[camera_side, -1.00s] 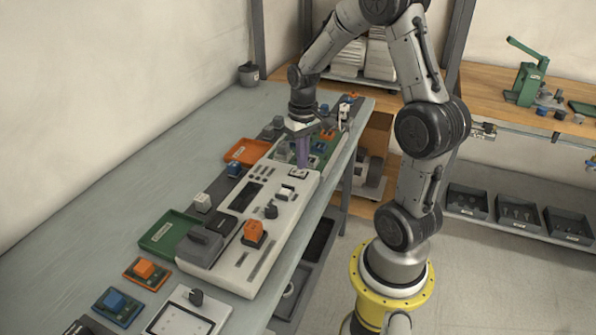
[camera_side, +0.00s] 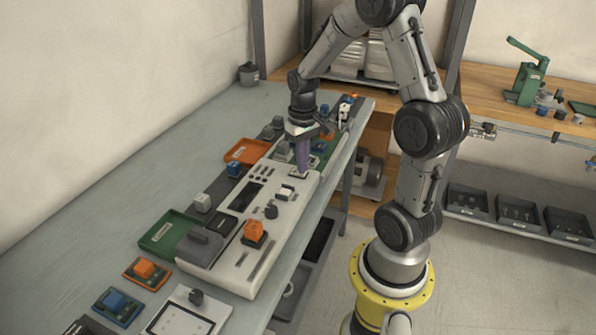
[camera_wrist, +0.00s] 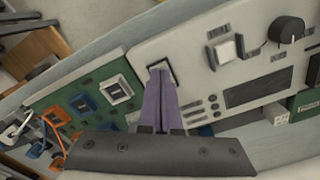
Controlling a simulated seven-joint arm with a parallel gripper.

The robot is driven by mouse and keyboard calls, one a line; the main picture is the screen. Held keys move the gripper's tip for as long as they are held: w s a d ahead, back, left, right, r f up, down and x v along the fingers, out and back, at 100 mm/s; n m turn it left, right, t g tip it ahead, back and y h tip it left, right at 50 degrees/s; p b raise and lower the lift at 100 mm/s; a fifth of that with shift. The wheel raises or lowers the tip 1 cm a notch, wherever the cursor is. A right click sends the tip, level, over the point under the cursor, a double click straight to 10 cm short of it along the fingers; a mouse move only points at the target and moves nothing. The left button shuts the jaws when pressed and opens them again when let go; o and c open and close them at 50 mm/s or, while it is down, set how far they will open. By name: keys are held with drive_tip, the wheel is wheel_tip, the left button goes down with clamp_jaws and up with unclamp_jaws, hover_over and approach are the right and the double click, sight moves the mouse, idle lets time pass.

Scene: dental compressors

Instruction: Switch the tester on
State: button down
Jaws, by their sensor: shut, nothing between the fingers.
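The tester is a long pale panel box (camera_side: 292,208) on the bench; its near face also fills the upper right of the wrist view (camera_wrist: 190,50). A small dark-framed switch (camera_wrist: 161,63) sits at the panel's edge in the wrist view. My gripper (camera_side: 303,173) points down over the far end of the panel, with its purple fingers together and empty. In the wrist view the fingertips (camera_wrist: 160,73) are at the switch and cover part of it. I cannot tell whether they touch it or which way it is set.
A black knob (camera_wrist: 287,30) and a white square button (camera_wrist: 225,51) stand on the panel. A green board (camera_wrist: 90,98) with blue and orange parts lies beside it. An orange tray (camera_side: 246,151) and a green tray (camera_side: 166,232) lie along the panel's left side.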

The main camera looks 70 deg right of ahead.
drive_tip(key=shift+f, duration=0.35)
idle(0.3)
drive_tip(key=shift+r, duration=3.5)
